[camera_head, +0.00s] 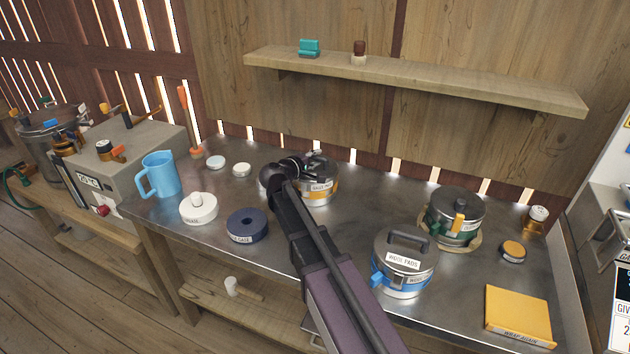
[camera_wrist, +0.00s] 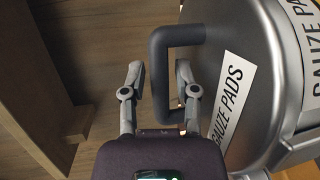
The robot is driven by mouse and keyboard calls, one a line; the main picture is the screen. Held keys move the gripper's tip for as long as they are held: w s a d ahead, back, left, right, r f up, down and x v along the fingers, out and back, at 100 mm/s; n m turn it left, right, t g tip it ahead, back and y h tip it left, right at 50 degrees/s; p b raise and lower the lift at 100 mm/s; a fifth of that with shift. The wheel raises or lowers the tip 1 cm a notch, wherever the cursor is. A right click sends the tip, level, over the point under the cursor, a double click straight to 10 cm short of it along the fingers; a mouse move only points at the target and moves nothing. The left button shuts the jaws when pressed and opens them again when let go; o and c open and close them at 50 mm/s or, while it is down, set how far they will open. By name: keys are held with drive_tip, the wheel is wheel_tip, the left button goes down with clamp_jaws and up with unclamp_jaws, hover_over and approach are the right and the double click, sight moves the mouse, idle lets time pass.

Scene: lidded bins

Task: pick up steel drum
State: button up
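A steel drum (camera_head: 318,186) with a yellow band stands at the back middle of the metal bench, partly hidden by my arm. In the wrist view its grey lid (camera_wrist: 262,75) fills the right side, with a "GAUZE PADS" label and a dark U-shaped handle (camera_wrist: 160,75). My gripper (camera_wrist: 158,82) is open, with one finger on each side of the handle's bar and visible gaps between. In the head view my gripper (camera_head: 290,168) is at the drum's lid, its fingers hard to make out. Two other steel drums, one labelled "WOOL PADS" (camera_head: 405,270) and one with green parts (camera_head: 453,222), stand to the right.
A yellow packet (camera_head: 518,314) lies front right. A wooden shelf (camera_head: 420,80) juts from the wall above the bench. Bare bench lies right of the gauze drum.

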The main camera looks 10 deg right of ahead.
clamp_jaws()
drive_tip(key=shift+r, duration=0.15)
idle(0.4)
wheel_tip(320, 180, up, 10)
drive_tip(key=p, duration=1)
idle(0.7)
